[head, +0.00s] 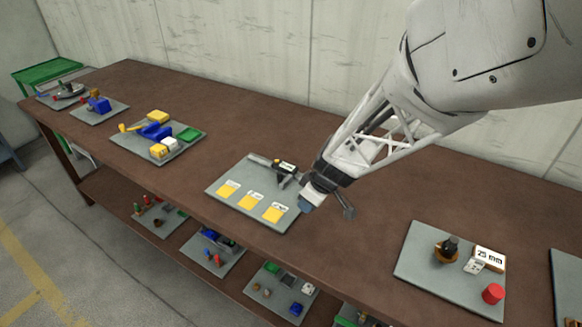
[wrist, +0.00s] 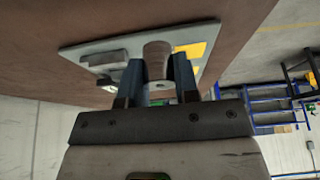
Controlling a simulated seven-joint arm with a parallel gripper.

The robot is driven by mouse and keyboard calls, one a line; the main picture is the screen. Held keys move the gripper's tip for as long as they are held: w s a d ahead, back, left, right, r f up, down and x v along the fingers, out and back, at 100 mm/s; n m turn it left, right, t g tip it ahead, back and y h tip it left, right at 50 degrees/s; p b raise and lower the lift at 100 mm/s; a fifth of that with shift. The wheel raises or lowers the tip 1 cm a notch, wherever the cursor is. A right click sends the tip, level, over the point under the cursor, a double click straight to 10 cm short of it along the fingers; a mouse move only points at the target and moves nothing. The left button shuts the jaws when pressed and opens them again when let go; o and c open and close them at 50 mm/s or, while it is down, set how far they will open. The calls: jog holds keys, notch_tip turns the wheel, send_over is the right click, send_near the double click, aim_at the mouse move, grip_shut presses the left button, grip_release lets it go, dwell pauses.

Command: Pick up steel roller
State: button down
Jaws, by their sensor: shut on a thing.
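The steel roller (wrist: 157,58), a grey-brown cylinder, sits between the blue fingers of my gripper (wrist: 158,76) in the wrist view. The fingers are shut on it from both sides. Behind it is a grey plate (wrist: 75,50) with a yellow pad (wrist: 190,49). I cannot tell whether the roller still touches the plate.
The plate has several yellow pads (head: 228,188) and a dark and grey measuring tool (head: 286,169). A plate (head: 415,255) with a red cylinder (head: 493,293) lies to the right. Another plate (head: 193,131) with blue and yellow parts lies to the left. Bare brown tabletop (head: 375,232) separates them.

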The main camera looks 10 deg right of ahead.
jog(key=shift+s+r, duration=0.15)
jog(key=shift+s, duration=1.7)
jog(key=shift+a, duration=0.15)
jog(key=shift+a+n, duration=0.4)
jog(key=shift+a, duration=0.15)
jog(key=a+n+g, duration=0.1)
jog(key=a+n, duration=0.1)
jog(key=a, duration=0.1)
jog(key=s+a+n+g+y, duration=0.1)
jog(key=a+n, duration=0.1)
jog(key=a, duration=0.2)
jog(key=a+n, duration=0.3)
jog(key=shift+s+a+r+g+y, duration=0.3)
jog(key=shift+s+a+g, duration=0.05)
jog(key=shift+a+g, duration=0.05)
jog(key=shift+w, duration=0.15)
jog(key=w+a, duration=0.1)
jog(key=w, duration=0.3)
jog(key=w+a+f, duration=0.1)
jog(key=w, duration=0.4)
jog(key=w+a, duration=0.1)
jog(key=w, duration=0.4)
jog(key=shift+w+a+f, duration=0.2)
jog(key=shift+w+a, duration=0.05)
